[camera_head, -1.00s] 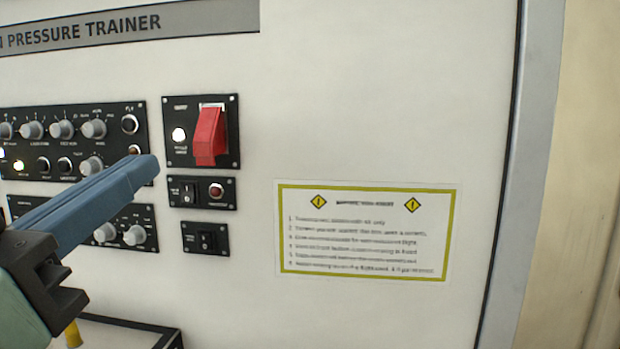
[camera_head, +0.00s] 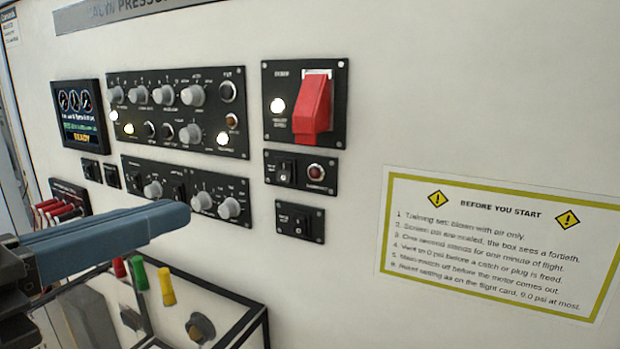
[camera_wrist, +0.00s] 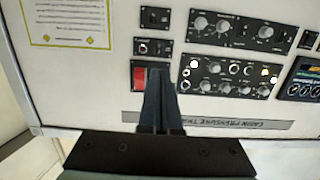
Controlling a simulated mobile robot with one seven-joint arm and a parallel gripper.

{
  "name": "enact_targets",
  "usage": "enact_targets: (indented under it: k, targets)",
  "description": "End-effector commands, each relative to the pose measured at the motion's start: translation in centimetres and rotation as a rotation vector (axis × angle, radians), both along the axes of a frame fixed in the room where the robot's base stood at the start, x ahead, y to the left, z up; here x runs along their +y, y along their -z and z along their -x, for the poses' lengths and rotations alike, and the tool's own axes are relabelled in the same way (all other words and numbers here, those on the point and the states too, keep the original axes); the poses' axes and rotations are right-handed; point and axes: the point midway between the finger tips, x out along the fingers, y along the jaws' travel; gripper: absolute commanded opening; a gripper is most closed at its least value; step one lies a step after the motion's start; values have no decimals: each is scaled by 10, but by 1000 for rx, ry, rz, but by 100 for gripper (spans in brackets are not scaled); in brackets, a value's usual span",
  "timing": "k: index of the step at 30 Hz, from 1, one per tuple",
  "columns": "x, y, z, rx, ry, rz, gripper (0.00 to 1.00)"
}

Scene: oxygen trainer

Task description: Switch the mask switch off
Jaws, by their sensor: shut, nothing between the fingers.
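The wall panel carries several small black switch plates, and I cannot read which is labelled mask. One plate has a black rocker (camera_head: 287,167) beside a red-brown lamp (camera_head: 315,171). A smaller plate below it has another black rocker (camera_head: 301,220). Two more small switches (camera_head: 91,170) (camera_head: 112,177) sit under the screen at left. My gripper (camera_head: 180,215) is shut and empty, its blue fingers pointing right across the picture, left of the lower rocker plate. In the wrist view, which shows the panel upside down, the fingers (camera_wrist: 158,76) overlap the red switch cover's plate.
A red switch cover (camera_head: 312,106) stands out above the small plates. Knob panels (camera_head: 180,97) lie to its left. The wall around the notice (camera_head: 500,240) is flat.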

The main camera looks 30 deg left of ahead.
Motion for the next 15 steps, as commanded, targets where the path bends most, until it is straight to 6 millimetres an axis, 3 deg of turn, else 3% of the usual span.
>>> enact_targets:
  k: [5,15]
  targets:
    - [0,1,-20,3,5,5,0]
    - [4,8,-91,3,4,6,0]
